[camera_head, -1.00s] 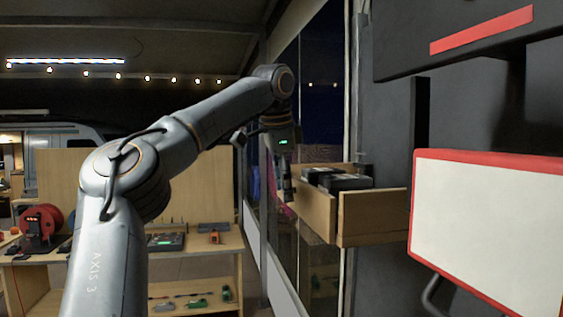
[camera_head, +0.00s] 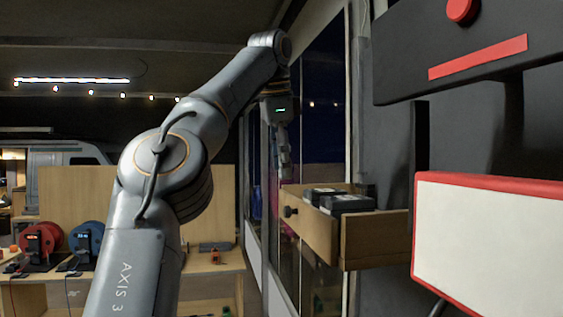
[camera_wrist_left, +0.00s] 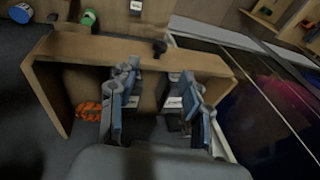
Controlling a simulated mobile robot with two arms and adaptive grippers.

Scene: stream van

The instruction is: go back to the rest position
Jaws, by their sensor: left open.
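My left gripper (camera_head: 284,165) hangs downward beside the front of an open wooden drawer (camera_head: 372,240) in the head view. In the left wrist view the two fingers of the left gripper (camera_wrist_left: 160,110) are apart, with the drawer (camera_wrist_left: 120,52) and its dark knob (camera_wrist_left: 159,47) beyond them. Nothing is held between the fingers. Black boxes (camera_head: 340,202) lie in the drawer. My right gripper is not in view.
A large white board with a red rim (camera_head: 490,240) stands at the right. A dark panel (camera_head: 470,50) is above it. A wooden workbench (camera_head: 215,262) with red (camera_head: 42,238) and blue (camera_head: 87,237) reels stands at the back left.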

